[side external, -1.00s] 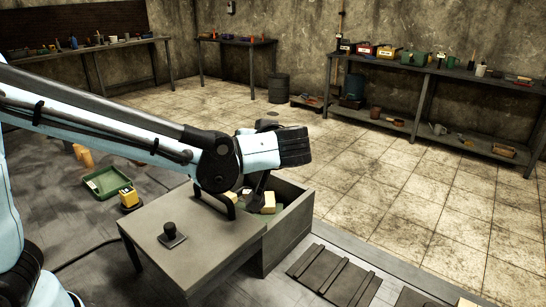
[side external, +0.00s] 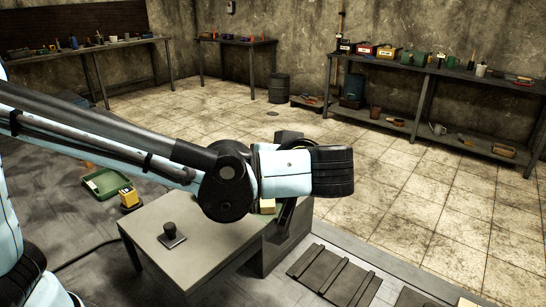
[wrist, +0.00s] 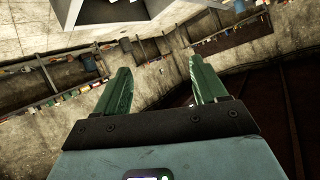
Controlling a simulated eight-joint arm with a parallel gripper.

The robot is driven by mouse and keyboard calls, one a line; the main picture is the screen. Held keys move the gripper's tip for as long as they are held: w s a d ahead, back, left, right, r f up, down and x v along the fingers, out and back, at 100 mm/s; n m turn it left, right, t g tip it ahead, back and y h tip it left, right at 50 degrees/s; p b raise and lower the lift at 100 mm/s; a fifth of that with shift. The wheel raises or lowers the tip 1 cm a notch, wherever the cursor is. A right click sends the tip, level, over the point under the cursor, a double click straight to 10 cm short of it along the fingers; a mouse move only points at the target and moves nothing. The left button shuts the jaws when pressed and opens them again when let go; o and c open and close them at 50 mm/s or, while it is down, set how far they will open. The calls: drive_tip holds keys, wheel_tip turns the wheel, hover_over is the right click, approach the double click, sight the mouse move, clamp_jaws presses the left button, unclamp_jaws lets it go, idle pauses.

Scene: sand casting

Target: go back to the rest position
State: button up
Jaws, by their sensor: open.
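My gripper (wrist: 158,70) shows in the wrist view with its two green fingers spread apart and nothing between them. In the side external view my forearm reaches in from the left, and my wrist hangs over the open grey box. The fingers cannot be made out in that view. The wrist view looks out across the room, tilted, toward the walls and benches.
The grey box (side external: 290,243) adjoins a low grey table (side external: 200,240) bearing a black knobbed tool (side external: 171,233). A yellow block (side external: 267,207) shows in the box, partly hidden. A green tray (side external: 106,184) lies left. Open tiled floor extends behind.

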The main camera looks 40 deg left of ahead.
drive_tip(key=x, duration=1)
drive_tip(key=s+d+r, duration=0.7)
drive_tip(key=d+r, duration=0.2)
drive_tip(key=r, duration=0.2)
drive_tip(key=w+d+f+m+t+h, duration=0.3)
drive_tip(key=d+f, duration=0.3)
drive_tip(key=f, duration=0.3)
drive_tip(key=w+d+f+m+t+h, duration=0.3)
drive_tip(key=d+f+m+h, duration=0.1)
drive_tip(key=f, duration=0.6)
drive_tip(key=shift+w+d+m+h, duration=0.25)
drive_tip(key=shift+d+m+h, duration=0.05)
drive_tip(key=shift+d+m, duration=0.65)
